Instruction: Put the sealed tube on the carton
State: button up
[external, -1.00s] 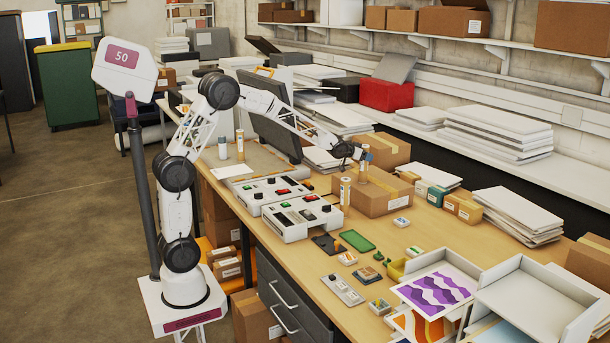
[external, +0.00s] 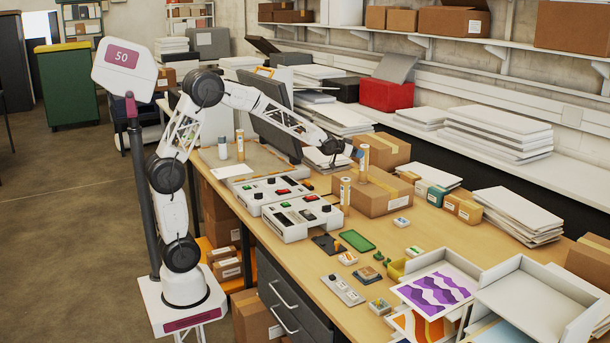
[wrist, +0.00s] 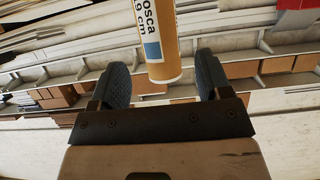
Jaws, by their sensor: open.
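In the wrist view the same tube (wrist: 163,40) appears between my fingers, with clear space on both sides. My gripper (external: 357,155) is open beside the tube's upper part, on its left, with no finger seen pressing on it. Its two blue-grey fingers (wrist: 163,88) are spread wide. A similar tube (external: 345,194) stands at the carton's left front. Another (external: 240,145) stands farther back on the left, beside a white bottle.
Two white control units (external: 302,219) stand left of the carton. A smaller brown box (external: 388,151) is behind it, and small boxes (external: 463,207) are to its right. White trays (external: 537,300) and small items occupy the front of the bench.

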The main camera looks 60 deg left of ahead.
jog(key=v, duration=0.6)
jog(key=shift+s+r, duration=0.1)
dwell(0.9)
jog(key=s+d+f+g, duration=0.1)
jog(key=s+f+g, duration=0.1)
jog(key=s, duration=1.5)
jog(key=s+d+f+g, duration=0.1)
jog(key=s+g, duration=0.4)
jog(key=s, duration=1.2)
jog(key=s+d+f+g, duration=0.1)
jog(key=s+f+g, duration=0.2)
jog(key=s, duration=1.5)
jog(key=shift+d+f+g, duration=0.2)
jog(key=shift+g, duration=0.3)
jog(key=shift+s, duration=0.1)
jog(key=o, duration=0.3)
